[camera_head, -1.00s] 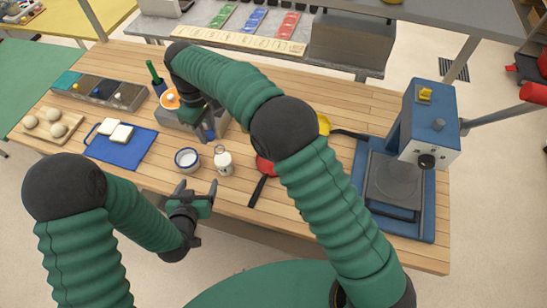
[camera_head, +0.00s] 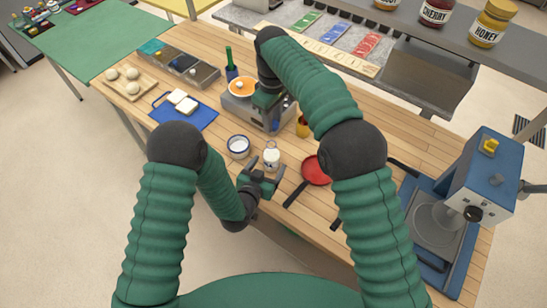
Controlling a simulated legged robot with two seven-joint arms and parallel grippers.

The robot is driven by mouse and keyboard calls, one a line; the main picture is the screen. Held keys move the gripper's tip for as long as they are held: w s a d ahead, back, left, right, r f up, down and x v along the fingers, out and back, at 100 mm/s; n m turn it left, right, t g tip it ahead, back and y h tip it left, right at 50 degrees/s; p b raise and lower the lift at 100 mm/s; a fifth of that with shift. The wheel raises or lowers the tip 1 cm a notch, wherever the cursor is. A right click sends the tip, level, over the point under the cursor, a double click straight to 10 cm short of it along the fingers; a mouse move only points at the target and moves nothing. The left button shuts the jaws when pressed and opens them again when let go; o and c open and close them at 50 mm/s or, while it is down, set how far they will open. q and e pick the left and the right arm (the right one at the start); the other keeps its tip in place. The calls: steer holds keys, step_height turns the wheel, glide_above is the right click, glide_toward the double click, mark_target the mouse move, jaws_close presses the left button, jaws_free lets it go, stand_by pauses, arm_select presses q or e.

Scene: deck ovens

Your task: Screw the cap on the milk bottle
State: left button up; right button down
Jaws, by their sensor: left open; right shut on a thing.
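The milk bottle (camera_head: 272,158) is small, pale and upright near the front edge of the wooden table. My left gripper (camera_head: 265,180) is open and empty just in front of the bottle, its fingers pointing right; I see no grip on the bottle. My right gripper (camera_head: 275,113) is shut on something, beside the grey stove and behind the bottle. What it holds is mostly hidden by the gripper and too small to name. I cannot make out the cap separately.
A blue board (camera_head: 186,112) lies left. A blue press machine (camera_head: 478,180) stands right.

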mark_target(268, 161)
arm_select(q)
steer(key=x, duration=0.3)
steer(key=a+x, duration=0.1)
steer(key=x, duration=0.1)
steer(key=shift+w+d+f, duration=0.1)
steer(key=shift+w+f, duration=0.05)
steer(key=shift+w, duration=0.15)
steer(key=shift+w+d, duration=0.15)
steer(key=shift+d, duration=0.1)
steer(key=shift+d, duration=0.1)
steer(key=c, duration=1.4)
jaws_close()
